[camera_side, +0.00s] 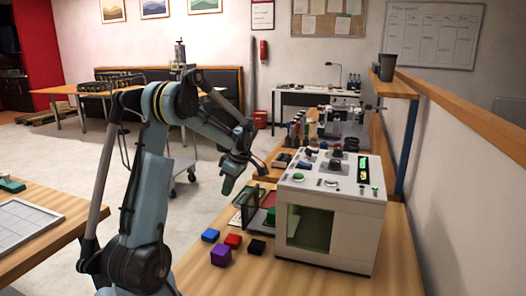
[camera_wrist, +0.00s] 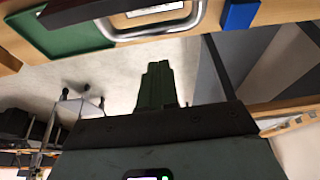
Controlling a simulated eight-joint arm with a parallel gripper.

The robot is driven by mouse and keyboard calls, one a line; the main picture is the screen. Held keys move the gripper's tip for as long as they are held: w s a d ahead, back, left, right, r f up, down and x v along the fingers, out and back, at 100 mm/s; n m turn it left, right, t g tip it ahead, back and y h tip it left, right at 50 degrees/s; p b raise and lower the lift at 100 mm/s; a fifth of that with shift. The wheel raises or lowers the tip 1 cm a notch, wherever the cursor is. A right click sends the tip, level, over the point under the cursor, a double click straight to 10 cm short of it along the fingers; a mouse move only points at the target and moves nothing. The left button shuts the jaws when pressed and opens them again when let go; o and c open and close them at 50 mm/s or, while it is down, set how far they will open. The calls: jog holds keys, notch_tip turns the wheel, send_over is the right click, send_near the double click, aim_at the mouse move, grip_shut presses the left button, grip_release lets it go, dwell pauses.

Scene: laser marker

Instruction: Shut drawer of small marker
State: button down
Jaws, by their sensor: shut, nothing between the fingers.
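The small marker is a white boxy machine (camera_side: 345,205) with knobs and a lit green display on the bench at right in the side view. Its drawer (camera_side: 256,212) appears to stand out from the left side, with a dark upright front. In the wrist view a silver bar handle (camera_wrist: 195,22) on a dark panel shows at the top edge. My gripper (camera_side: 228,186) hangs left of and above the drawer, apart from it. Its green fingers are together and empty, and they also show in the wrist view (camera_wrist: 157,85), below the handle in the picture.
Blue (camera_side: 210,235), red (camera_side: 233,241), purple (camera_side: 220,255) and black (camera_side: 257,247) blocks lie on the bench in front of the drawer. A green tray (camera_wrist: 60,35) is beside the handle in the wrist view. Other equipment (camera_side: 345,125) stands farther back. Open floor lies left of the bench.

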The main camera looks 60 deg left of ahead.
jog(key=v, duration=0.9)
jog(key=shift+s+a+r, duration=0.15)
jog(key=shift+s+a, duration=0.3)
jog(key=c, duration=1.8)
grip_release()
jog(key=shift+w+r, duration=0.1)
jog(key=shift+r, duration=0.15)
jog(key=shift+o, duration=1.2)
jog(key=shift+d+r, duration=0.1)
jog(key=shift+r, duration=0.05)
jog(key=shift+o, duration=1.1)
jog(key=shift+m, duration=0.4)
jog(key=shift+o, duration=0.9)
jog(key=shift+m+h, duration=0.3)
jog(key=shift+m, duration=0.2)
jog(key=f+m+t+h, duration=0.1)
jog(key=f+m, duration=0.2)
jog(key=m, duration=0.2)
jog(key=f+m+t+h, duration=0.1)
jog(key=f+m, duration=0.2)
jog(key=m, duration=0.2)
jog(key=f+m+t+h, duration=0.1)
jog(key=f+m+t, duration=0.1)
jog(key=f+m, duration=0.2)
jog(key=shift+w+d+f+m+h, duration=0.15)
jog(key=shift+w+d+m+h, duration=0.2)
jog(key=shift+m, duration=0.75)
